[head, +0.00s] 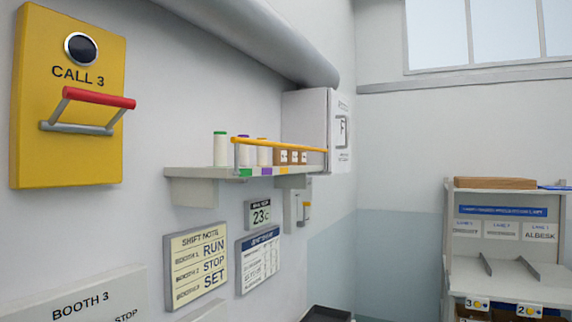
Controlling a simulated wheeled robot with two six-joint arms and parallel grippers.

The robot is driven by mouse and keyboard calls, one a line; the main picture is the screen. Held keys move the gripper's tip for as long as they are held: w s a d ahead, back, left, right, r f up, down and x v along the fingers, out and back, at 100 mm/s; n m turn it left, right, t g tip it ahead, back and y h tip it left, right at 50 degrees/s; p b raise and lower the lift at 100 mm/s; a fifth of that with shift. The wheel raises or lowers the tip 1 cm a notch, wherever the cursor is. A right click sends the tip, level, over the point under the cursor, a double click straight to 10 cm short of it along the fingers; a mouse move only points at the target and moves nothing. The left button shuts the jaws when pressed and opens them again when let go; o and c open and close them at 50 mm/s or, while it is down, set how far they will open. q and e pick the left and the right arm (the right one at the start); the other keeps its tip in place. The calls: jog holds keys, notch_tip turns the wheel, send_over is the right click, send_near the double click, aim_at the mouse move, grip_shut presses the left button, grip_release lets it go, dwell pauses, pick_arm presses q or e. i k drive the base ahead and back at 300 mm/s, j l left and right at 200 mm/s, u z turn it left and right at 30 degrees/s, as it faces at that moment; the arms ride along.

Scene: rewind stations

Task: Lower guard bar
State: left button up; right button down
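A yellow-orange bar (280,145), which looks like the guard bar, runs along the front of a wall shelf (205,173). Neither of my grippers is in view.
A yellow CALL 3 panel (68,150) with a red-gripped handle (98,97) is on the wall at left. A white cabinet (310,115) hangs beyond the shelf. Signs (195,265) hang below. A rack (500,265) stands at right. Open space lies before the shelf.

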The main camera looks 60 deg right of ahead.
aim_at(237, 141)
jog(key=l+z, duration=0.15)
jog(key=z, duration=0.3)
jog(key=l+z, duration=0.1)
jog(key=z, duration=0.35)
jog(key=i+z, duration=0.15)
jog(key=z, duration=0.3)
jog(key=l+z, duration=0.1)
jog(key=z, duration=0.35)
jog(key=i, duration=0.05)
